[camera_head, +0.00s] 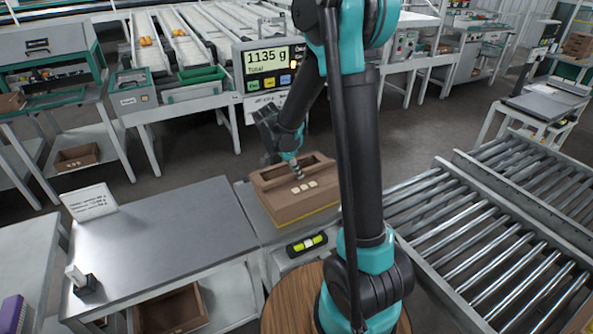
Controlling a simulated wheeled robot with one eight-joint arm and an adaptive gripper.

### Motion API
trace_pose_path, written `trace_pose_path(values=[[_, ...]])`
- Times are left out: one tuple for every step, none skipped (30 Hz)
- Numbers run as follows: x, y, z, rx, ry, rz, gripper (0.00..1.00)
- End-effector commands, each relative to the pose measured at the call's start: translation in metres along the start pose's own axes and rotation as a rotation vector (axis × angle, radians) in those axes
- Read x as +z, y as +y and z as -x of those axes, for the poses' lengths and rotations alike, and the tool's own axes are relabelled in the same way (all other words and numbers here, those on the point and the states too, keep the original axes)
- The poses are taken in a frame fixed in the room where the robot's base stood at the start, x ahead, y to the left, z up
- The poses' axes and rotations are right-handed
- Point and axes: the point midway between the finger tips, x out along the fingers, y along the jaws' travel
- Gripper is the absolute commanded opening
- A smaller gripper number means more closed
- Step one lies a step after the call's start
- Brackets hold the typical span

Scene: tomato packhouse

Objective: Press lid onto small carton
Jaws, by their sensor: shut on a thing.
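The small carton (312,212) is brown and sits on the scale in the middle of the view. A brown lid (275,183) with an open slot and several pale spots lies over its top. I cannot tell whether the lid is fully seated. My gripper (297,172) points down at the far middle part of the lid and is shut on it. The fingertips are small and partly hidden in the slot.
The scale display (266,68) reads 1135 g behind the carton. A steel table (160,240) with a card (90,202) and a small stand (82,282) is at left. Roller conveyors (480,230) lie at right. A spirit level (307,245) is in front.

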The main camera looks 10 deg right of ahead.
Motion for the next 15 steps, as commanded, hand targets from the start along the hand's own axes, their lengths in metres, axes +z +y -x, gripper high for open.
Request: trace_pose_path(values=[[0.0002, -0.0001, -0.0006, 0.000, 0.000, 0.000, 0.00], [0.0003, -0.0002, -0.0009, 0.000, 0.000, 0.000, 0.00], [0.0005, -0.0002, -0.0012, 0.000, 0.000, 0.000, 0.00], [0.0006, -0.0002, -0.0015, 0.000, 0.000, 0.000, 0.00], [0.0007, -0.0002, -0.0018, 0.000, 0.000, 0.000, 0.00], [0.0009, -0.0002, -0.0022, 0.000, 0.000, 0.000, 0.00], [0.0010, -0.0003, -0.0025, 0.000, 0.000, 0.000, 0.00], [0.0011, -0.0003, -0.0028, 0.000, 0.000, 0.000, 0.00], [0.0013, -0.0002, -0.0032, 0.000, 0.000, 0.000, 0.00], [0.0014, -0.0003, -0.0034, 0.000, 0.000, 0.000, 0.00], [0.0015, -0.0003, -0.0037, 0.000, 0.000, 0.000, 0.00], [0.0017, -0.0002, -0.0041, 0.000, 0.000, 0.000, 0.00], [0.0018, -0.0002, -0.0044, 0.000, 0.000, 0.000, 0.00], [0.0019, -0.0002, -0.0047, 0.000, 0.000, 0.000, 0.00], [0.0021, -0.0002, -0.0051, 0.000, 0.000, 0.000, 0.00]])
